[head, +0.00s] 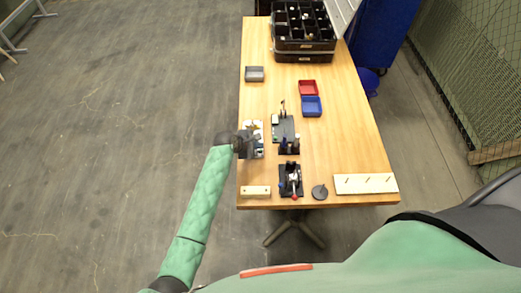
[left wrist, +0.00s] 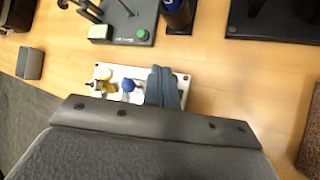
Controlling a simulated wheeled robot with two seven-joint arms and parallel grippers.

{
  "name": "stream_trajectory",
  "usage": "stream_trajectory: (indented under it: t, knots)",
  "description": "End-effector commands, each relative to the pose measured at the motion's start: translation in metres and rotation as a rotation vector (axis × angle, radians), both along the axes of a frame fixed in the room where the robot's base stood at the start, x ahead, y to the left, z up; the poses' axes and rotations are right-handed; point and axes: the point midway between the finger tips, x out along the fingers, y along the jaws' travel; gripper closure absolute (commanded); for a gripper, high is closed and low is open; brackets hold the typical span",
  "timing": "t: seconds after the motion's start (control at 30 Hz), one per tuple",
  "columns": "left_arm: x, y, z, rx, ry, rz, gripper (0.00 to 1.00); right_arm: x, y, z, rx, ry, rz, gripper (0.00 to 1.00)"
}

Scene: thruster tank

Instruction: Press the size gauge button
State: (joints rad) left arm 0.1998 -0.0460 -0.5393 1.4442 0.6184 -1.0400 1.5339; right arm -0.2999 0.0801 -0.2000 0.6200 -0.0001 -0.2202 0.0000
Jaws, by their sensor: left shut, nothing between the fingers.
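A dark grey plate (head: 284,128) with upright posts stands on the table, right of my left gripper in the head view. In the left wrist view this plate (left wrist: 128,18) shows at the top, with small unreadable lettering. A round green button (left wrist: 142,34) sits on its corner, beside a small pale box (left wrist: 99,33). My left gripper (head: 252,140) is shut and empty. In the left wrist view its fingers (left wrist: 166,88) are over a white board (left wrist: 183,78) with yellow and blue parts, apart from the button. My right gripper is in neither view.
A black post on a base (left wrist: 178,14) stands close beside the plate. A black fixture (head: 291,180), grey disc (head: 320,192) and cream boards (head: 366,184) lie nearer. Grey (head: 254,74), red (head: 308,87) and blue (head: 312,106) bins and a black case (head: 303,57) are farther back.

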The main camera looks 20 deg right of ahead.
Motion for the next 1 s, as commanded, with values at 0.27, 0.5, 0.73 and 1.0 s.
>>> stream_trajectory:
  t: [0.27, 0.5, 0.73, 1.0]
  knots:
    - [0.0, 0.0, -0.005, 0.0, 0.001, 0.001, 1.0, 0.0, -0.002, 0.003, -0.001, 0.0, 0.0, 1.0]
    - [0.0, 0.0, -0.009, 0.0, 0.0, 0.0, 1.0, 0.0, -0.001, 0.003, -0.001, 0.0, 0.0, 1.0]
    - [0.0, 0.0, -0.009, 0.0, 0.0, 0.0, 1.0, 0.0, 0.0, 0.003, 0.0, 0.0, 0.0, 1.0]
    - [0.0, 0.0, -0.011, 0.0, 0.0, 0.0, 1.0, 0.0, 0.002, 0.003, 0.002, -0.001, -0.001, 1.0]
